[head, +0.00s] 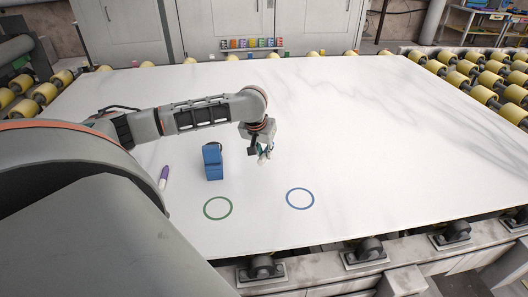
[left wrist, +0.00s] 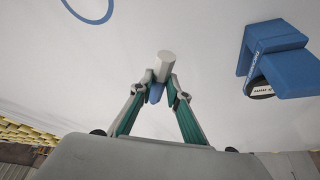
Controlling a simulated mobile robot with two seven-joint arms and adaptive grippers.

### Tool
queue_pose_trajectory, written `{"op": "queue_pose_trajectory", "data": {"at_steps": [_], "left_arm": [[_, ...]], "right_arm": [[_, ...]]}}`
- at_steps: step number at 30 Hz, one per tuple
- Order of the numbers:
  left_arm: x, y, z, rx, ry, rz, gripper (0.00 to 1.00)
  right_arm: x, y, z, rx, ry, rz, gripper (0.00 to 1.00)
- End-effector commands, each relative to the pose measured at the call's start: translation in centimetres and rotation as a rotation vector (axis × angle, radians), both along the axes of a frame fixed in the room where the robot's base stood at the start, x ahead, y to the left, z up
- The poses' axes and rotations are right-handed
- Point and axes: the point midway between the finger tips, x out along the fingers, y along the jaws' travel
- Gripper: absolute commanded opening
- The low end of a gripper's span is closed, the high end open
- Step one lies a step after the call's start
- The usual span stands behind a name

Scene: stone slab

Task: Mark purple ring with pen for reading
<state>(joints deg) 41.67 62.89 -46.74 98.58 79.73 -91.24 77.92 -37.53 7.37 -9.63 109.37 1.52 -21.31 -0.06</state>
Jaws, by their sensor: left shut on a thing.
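My left gripper (head: 264,158) is above the slab right of the blue device. In the left wrist view, its fingers (left wrist: 160,84) are shut on a pen (left wrist: 166,64) with a white body and a blue end. A white and purple pen (head: 163,178) lies on the slab at the left. A green ring (head: 205,209) and a blue ring (head: 287,199) are drawn near the front edge. A blue ring arc (left wrist: 91,22) also shows in the left wrist view. I see no purple ring. My right gripper is not in view.
A blue block-shaped device (head: 213,163) stands on the pale stone slab (head: 390,150), left of my gripper; it also shows in the left wrist view (left wrist: 273,45). Yellow rollers (head: 483,93) line the slab's sides. The slab's right half is clear.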

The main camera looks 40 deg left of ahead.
Motion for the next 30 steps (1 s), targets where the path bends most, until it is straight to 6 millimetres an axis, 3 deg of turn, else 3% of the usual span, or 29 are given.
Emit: {"op": "queue_pose_trajectory", "data": {"at_steps": [14, 30], "left_arm": [[0.0, 0.1, -0.4, 0.005, 0.002, -0.001, 0.00], [-0.1, 0.0, -5.9, 0.003, 0.003, -0.002, 0.00]], "right_arm": [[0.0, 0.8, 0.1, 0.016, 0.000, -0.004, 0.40], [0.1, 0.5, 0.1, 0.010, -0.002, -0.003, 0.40]]}}
